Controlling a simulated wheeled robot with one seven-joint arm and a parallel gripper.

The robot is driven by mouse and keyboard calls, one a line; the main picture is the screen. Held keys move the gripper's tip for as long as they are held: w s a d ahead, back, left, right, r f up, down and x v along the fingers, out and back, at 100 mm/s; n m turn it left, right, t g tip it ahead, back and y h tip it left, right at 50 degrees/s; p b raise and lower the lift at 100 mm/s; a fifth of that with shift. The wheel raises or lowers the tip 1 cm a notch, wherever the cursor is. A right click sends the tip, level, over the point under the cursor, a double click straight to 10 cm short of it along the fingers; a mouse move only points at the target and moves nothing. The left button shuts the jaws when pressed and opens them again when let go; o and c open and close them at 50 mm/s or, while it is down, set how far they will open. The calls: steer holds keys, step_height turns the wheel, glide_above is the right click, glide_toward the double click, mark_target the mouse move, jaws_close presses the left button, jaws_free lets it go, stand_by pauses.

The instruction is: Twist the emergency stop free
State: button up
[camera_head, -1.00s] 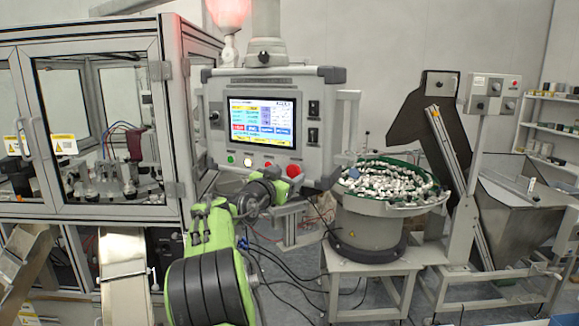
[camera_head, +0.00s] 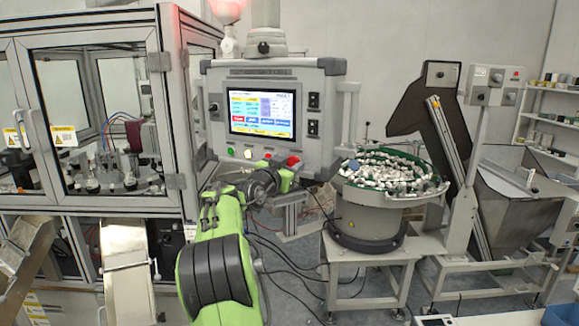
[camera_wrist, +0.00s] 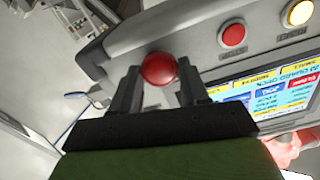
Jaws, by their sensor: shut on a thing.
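The emergency stop is a round red knob on the lower right of the control panel (camera_head: 316,140). In the wrist view the emergency stop (camera_wrist: 160,70) lies between the two dark fingertips of my gripper (camera_wrist: 160,84), one on each side. My gripper is shut on it. In the head view the emergency stop (camera_head: 293,160) shows just above the end of my green arm; the fingers themselves are hard to make out there.
The touchscreen (camera_head: 262,114) is above. A glass-walled machine cell (camera_head: 95,120) stands left, a bowl feeder (camera_head: 368,215) right. A red lamp (camera_head: 227,10) glows above the panel.

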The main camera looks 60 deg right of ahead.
steer(key=shift+m+b, duration=0.3)
steer(key=shift+b, duration=0.15)
steer(key=shift+f+m+b, duration=0.15)
steer(key=shift+m+b, duration=0.85)
steer(key=shift+b, duration=0.15)
steer(key=shift+m+b, duration=0.9)
steer(key=shift+m, duration=0.2)
steer(key=shift+a+m+b, duration=0.15)
steer(key=shift+m+b, duration=0.25)
steer(key=shift+m, duration=0.3)
steer(key=shift+r+m+b, duration=0.2)
steer(key=shift+m+b, duration=0.1)
steer(key=shift+m, duration=0.4)
steer(key=shift+s, duration=0.1)
steer(key=o, duration=1.1)
steer(key=shift+d, duration=0.2)
steer(key=shift+c, duration=0.2)
